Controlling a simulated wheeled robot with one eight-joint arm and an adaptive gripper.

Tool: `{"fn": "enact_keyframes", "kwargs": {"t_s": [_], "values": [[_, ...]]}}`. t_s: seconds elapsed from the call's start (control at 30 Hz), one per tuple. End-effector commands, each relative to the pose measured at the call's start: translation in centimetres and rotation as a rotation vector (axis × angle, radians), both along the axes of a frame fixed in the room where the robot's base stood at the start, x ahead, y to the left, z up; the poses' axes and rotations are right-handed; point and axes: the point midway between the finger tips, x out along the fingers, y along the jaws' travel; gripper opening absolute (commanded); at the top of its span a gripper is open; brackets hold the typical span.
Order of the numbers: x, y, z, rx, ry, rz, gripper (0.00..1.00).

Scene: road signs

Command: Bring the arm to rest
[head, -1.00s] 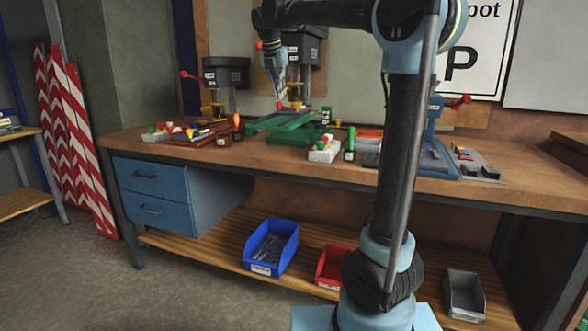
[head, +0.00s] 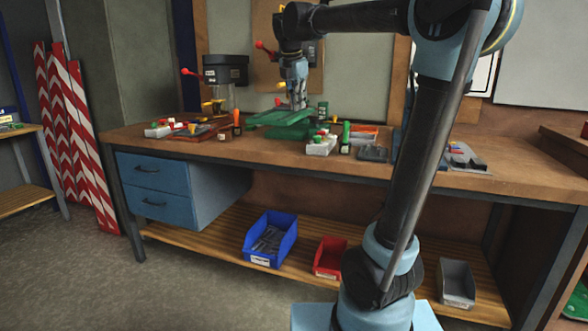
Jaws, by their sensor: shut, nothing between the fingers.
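My arm rises from its base at the lower right of the head view and bends forward over the workbench (head: 480,178). My gripper (head: 297,104) hangs pointing down above the green stand (head: 285,121) on the bench. Its fingers are small in this view and look shut, with nothing seen between them. I cannot tell whether the fingertips touch anything below them.
On the bench are a grey drill press (head: 225,72), a white block with coloured pieces (head: 321,146) and several small tools. A blue bin (head: 270,240), a red bin (head: 330,257) and a grey bin (head: 457,282) stand on the lower shelf. Striped boards (head: 75,140) lean at left.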

Motion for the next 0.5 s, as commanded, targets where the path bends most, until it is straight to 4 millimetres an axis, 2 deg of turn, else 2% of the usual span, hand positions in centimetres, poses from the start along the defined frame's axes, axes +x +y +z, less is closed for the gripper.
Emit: {"fn": "enact_keyframes", "kwargs": {"t_s": [0.2,0.5], "values": [[-5.1,-5.6,-4.6,0.124,-0.014,-0.37,0.0],[-13.4,-12.0,-12.8,0.306,-0.035,-0.95,0.0]]}}
